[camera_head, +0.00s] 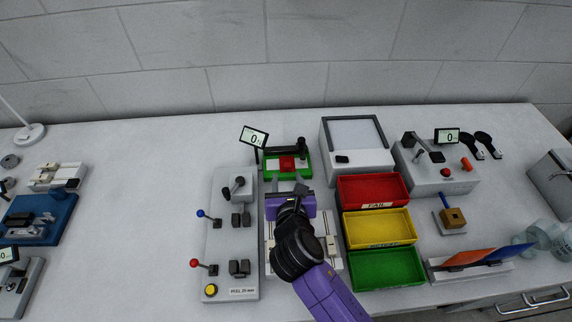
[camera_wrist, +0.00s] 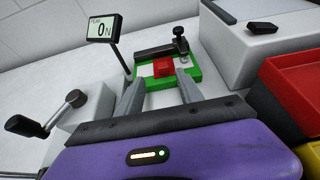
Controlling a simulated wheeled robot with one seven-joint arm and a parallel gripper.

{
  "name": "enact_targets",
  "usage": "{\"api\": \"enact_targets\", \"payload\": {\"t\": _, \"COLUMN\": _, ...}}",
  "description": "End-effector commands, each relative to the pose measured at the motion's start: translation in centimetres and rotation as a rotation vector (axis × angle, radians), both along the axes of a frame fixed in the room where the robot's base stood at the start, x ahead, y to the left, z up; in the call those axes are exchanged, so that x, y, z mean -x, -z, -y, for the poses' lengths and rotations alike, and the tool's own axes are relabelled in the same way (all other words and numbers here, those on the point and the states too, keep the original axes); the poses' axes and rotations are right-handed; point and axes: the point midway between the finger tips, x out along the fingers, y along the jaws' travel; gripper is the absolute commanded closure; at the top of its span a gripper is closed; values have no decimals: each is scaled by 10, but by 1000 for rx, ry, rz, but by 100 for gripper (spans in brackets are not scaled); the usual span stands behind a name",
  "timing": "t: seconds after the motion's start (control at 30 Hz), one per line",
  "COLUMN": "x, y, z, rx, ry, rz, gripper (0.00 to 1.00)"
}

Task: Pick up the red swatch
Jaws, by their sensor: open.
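The red swatch (camera_head: 287,164) lies on a green-framed fixture (camera_head: 268,175) at the back middle of the bench. In the wrist view the red swatch (camera_wrist: 163,68) shows ahead, between the two fingers. My gripper (camera_head: 287,189) is in front of the fixture, apart from the swatch. In the wrist view my gripper (camera_wrist: 158,84) is open, with one finger on each side and nothing between them. A black bar with a knob (camera_wrist: 168,49) lies behind the swatch on the fixture.
A display reading 0 (camera_head: 254,137) stands left of the fixture. A grey lever panel (camera_head: 222,261) is to the left. A grey box (camera_head: 360,160) and red (camera_head: 372,190), yellow (camera_head: 380,227) and green (camera_head: 386,268) bins are close on the right.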

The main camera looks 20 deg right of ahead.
Motion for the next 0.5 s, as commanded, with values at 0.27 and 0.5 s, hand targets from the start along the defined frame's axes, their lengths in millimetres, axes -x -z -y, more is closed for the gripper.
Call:
{"api": "enact_targets", "payload": {"t": 0.27, "x": -28, "y": 12, "z": 15, "rx": -3, "ry": 2, "rz": 0, "gripper": 56}}
{"api": "enact_targets", "payload": {"t": 0.5, "x": -50, "y": 23, "z": 23, "rx": -3, "ry": 0, "rz": 0, "gripper": 56}}
